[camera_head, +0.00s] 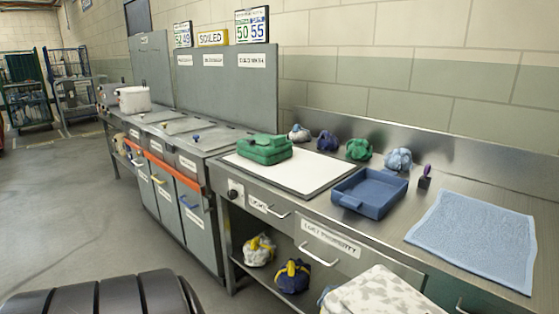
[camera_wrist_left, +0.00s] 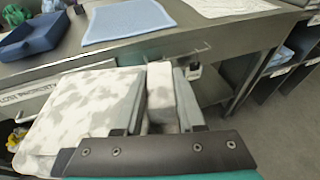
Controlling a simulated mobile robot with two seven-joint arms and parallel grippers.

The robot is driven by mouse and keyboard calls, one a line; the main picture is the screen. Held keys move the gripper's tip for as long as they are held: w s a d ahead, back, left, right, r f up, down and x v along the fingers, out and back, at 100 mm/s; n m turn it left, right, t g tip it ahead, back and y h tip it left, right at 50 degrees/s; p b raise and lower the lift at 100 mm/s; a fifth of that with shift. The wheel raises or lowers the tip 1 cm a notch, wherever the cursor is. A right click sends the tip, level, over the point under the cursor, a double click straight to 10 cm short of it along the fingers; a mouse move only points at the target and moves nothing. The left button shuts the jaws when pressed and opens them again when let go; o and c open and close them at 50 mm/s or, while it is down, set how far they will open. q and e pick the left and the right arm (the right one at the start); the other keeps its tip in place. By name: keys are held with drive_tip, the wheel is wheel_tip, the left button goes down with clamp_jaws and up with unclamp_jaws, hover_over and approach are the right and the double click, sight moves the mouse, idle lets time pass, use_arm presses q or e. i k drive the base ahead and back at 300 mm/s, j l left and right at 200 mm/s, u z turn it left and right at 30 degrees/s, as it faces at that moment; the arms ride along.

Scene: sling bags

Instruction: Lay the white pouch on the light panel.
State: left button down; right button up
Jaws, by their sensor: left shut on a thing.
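The white pouch (camera_head: 378,292), mottled with grey spots, is at the bottom of the head view, in front of the bench and partly cut off. In the left wrist view the pouch (camera_wrist_left: 85,105) fills the left and middle, with part of it between the fingers of my left gripper (camera_wrist_left: 157,128). My left gripper is shut on it. The white light panel (camera_head: 332,170) is flat on the bench in the middle of the head view. A green folded bag (camera_head: 264,149) lies on the panel's left part. My right gripper is not in view.
A blue tray (camera_head: 368,194) stands right of the panel, and a blue towel (camera_head: 478,238) lies farther right. Several small bundles, one of them green (camera_head: 358,149), line the back of the bench. A drawer (camera_head: 330,240) is below. The panel's right part is bare.

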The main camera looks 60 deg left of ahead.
sight(302, 170)
drive_tip(key=k+j, duration=0.1)
drive_tip(key=j, duration=0.35)
drive_tip(key=k+j, duration=0.1)
drive_tip(key=j, duration=0.3)
drive_tip(key=k+j, duration=0.1)
drive_tip(key=j, duration=0.35)
drive_tip(key=k+j, duration=0.15)
drive_tip(key=j, duration=0.25)
